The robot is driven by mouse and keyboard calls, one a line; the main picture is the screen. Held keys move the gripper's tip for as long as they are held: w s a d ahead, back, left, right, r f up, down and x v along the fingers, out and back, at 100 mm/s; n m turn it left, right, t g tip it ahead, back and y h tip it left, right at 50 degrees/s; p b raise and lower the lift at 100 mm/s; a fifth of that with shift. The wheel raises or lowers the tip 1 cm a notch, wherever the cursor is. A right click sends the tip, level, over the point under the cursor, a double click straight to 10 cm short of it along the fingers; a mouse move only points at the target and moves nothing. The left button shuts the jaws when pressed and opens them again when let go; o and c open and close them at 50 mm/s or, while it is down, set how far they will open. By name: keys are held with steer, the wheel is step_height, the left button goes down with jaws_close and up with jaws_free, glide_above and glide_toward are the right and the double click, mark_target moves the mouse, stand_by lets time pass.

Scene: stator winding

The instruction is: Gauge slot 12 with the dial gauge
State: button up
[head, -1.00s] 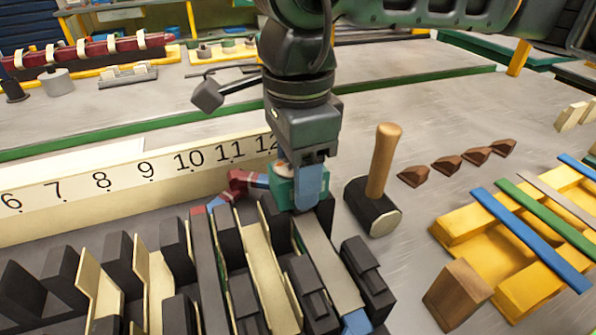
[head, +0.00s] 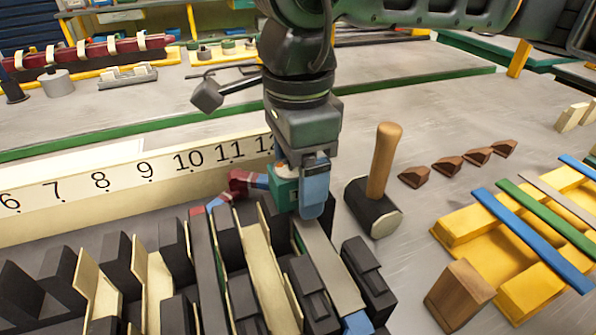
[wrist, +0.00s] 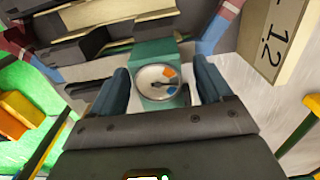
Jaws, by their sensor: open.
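The dial gauge, a teal block with a round white dial (wrist: 157,82), sits between the two fingers of my gripper (wrist: 160,90) in the wrist view. The fingers are open, with a gap on the right side. In the head view the gauge (head: 284,185) stands at the far end of the slots, partly hidden by my gripper (head: 300,190). The number board (head: 140,182) runs behind the dark stator teeth (head: 118,260). Its 12 is partly covered by my arm in the head view and shows in the wrist view (wrist: 272,45). The gauge's underside is hidden.
A mallet (head: 372,210) stands head down just right of the gripper. Brown wedges (head: 448,166) lie in a row beyond it. A yellow rack (head: 520,240) with coloured strips and a wooden block (head: 459,293) are at right. The grey table between is bare.

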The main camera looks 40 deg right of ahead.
step_height(320, 180, up, 8)
steer(key=shift+f, duration=0.1)
stand_by(0.4)
steer(key=shift+c, duration=0.4)
stand_by(1.8)
steer(key=shift+d, duration=0.1)
